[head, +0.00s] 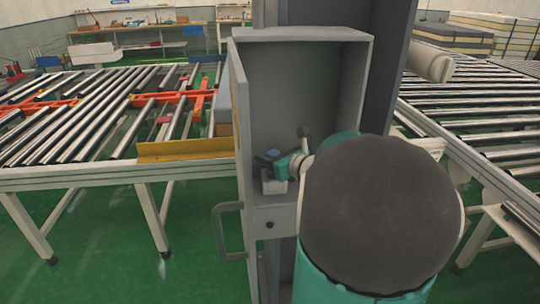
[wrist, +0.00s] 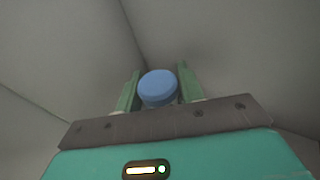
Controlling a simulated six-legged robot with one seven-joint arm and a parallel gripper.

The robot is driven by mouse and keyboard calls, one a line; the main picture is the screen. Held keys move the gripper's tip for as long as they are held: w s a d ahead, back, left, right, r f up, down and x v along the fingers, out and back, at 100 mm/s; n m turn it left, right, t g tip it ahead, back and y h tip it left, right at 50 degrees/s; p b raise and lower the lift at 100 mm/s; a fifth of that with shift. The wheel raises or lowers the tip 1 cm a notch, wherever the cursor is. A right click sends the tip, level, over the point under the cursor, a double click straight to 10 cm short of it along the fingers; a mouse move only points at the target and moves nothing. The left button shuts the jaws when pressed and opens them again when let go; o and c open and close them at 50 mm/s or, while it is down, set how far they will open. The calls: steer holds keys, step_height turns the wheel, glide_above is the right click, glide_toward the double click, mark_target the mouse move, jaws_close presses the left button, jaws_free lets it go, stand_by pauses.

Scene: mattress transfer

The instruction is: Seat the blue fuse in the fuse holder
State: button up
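The blue fuse (head: 273,154) shows inside the open grey cabinet, above a small pale block that looks like the fuse holder (head: 268,187). In the wrist view the fuse's round blue top (wrist: 157,87) sits between the two green fingers of my gripper (wrist: 158,92), with no clear gap on either side. My gripper (head: 283,166) reaches into the cabinet from the right and looks shut on the fuse. The fuse's lower part is hidden by the fingers, so I cannot tell whether it is in the holder. The holder is not visible in the wrist view.
The grey cabinet (head: 305,60) encloses the gripper with close walls; its open door (head: 240,120) with a handle (head: 229,230) stands at the left. Roller conveyors (head: 75,115) lie left and right (head: 480,115). The green floor in front is clear.

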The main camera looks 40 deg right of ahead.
steer(key=shift+o, duration=1.3)
steer(key=shift+r, duration=0.2)
steer(key=v, duration=1.2)
